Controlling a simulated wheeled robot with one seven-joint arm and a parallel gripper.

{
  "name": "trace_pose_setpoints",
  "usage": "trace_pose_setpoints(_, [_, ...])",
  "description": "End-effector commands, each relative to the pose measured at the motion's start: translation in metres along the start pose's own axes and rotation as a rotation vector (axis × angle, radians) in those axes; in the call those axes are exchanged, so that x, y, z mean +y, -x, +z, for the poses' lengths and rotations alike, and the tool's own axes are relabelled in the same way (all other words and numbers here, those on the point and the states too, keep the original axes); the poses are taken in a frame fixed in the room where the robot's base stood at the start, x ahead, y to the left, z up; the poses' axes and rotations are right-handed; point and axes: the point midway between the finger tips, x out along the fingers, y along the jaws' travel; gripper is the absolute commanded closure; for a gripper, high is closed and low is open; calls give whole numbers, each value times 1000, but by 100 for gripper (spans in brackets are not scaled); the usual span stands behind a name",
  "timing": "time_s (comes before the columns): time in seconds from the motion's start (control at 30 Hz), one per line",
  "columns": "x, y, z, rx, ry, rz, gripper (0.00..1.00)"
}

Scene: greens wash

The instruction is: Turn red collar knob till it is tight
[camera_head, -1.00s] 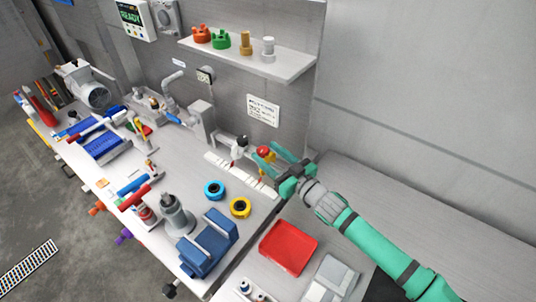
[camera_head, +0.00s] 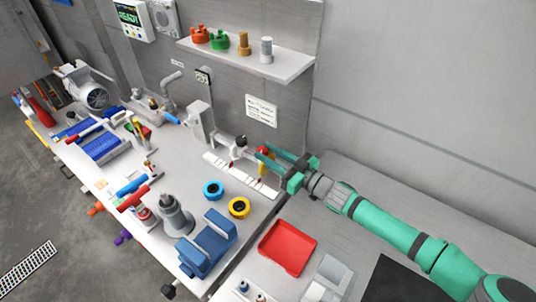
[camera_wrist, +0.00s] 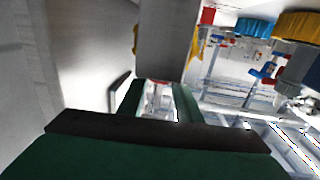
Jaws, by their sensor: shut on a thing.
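The red collar knob (camera_head: 263,151) is at the right end of the white fixture on the bench, above a yellow part (camera_head: 262,168). My gripper (camera_head: 268,158) reaches in from the right with its green fingers at the knob. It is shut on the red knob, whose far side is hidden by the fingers. In the wrist view, the two green fingers (camera_wrist: 157,100) stand either side of a small red and pale patch, and a grey block fills the top middle. I cannot tell how tight the knob is.
A blue ring (camera_head: 213,190) and a yellow ring (camera_head: 239,207) lie left of the gripper. A blue vise (camera_head: 208,246) and a red tray (camera_head: 287,248) are nearer. The wall shelf (camera_head: 250,58) holds several knobs.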

Motion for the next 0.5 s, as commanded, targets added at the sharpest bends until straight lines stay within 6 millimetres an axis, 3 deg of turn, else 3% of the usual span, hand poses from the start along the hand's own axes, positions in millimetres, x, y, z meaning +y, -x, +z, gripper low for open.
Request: trace_pose_setpoints(0.5, [5, -1, -1, -3, 0, -247, 91])
